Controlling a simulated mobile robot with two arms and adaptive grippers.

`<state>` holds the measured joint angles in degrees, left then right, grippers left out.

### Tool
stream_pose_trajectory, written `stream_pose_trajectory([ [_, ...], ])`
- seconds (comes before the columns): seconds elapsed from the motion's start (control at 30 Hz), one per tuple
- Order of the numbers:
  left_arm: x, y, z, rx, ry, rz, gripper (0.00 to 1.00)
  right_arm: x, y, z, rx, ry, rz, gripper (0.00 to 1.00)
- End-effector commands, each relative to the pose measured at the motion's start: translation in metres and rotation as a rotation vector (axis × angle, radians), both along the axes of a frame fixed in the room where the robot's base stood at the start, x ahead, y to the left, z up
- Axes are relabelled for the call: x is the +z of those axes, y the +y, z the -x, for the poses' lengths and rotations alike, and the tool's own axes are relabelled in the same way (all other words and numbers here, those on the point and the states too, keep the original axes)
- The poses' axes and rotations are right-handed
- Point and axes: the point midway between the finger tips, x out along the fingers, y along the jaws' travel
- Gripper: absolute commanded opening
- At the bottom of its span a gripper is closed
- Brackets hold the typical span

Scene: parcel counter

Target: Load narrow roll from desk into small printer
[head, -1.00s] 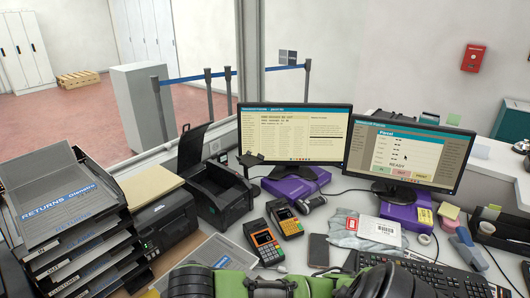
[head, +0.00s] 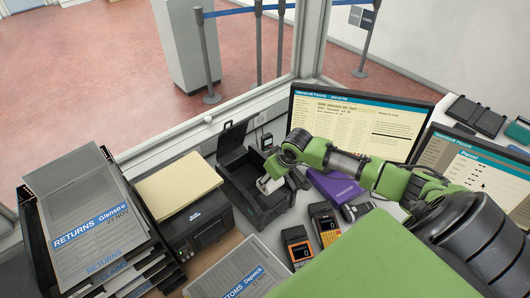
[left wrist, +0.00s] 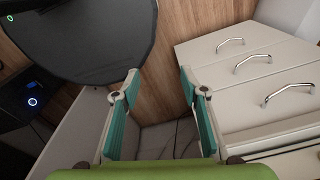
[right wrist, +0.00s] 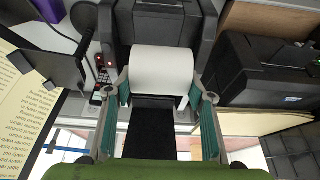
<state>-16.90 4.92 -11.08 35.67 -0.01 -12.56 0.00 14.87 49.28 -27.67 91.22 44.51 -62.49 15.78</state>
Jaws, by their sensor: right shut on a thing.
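The small black printer (head: 276,204) stands on the desk with its lid (head: 232,140) raised. My right gripper (head: 273,182) is over its opening, shut on the narrow white roll (head: 267,186). In the right wrist view the roll (right wrist: 161,70) sits between the two fingertips (right wrist: 157,92), with the dark printer body (right wrist: 165,26) around it. I cannot tell whether the roll touches the bay floor. My left gripper (left wrist: 160,85) is open and empty, away from the desk top, near white drawers; it is not in the head view.
A larger black printer (head: 203,232) and stacked trays (head: 85,215) stand left of the small printer. Two card terminals (head: 298,246) lie in front. A monitor (head: 345,130) and purple stand (head: 335,187) are to the right. The window ledge runs behind.

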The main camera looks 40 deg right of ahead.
Motion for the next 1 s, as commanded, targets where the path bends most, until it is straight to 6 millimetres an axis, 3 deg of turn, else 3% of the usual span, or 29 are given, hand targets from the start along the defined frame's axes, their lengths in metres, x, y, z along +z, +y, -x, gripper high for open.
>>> stream_pose_trajectory([
  [0.2,-0.013,0.000,0.015,-0.004,0.021,-0.001,0.40,-0.008,-0.005,-0.008,-0.003,-0.002,0.000,0.24],
  [0.5,-0.050,-0.010,0.012,-0.007,0.017,0.011,0.40,-0.029,-0.003,-0.029,-0.002,-0.002,-0.001,0.24],
  [1.0,-0.109,-0.010,0.003,-0.004,0.003,0.010,0.40,-0.060,0.000,-0.064,-0.003,-0.002,0.001,0.24],
])
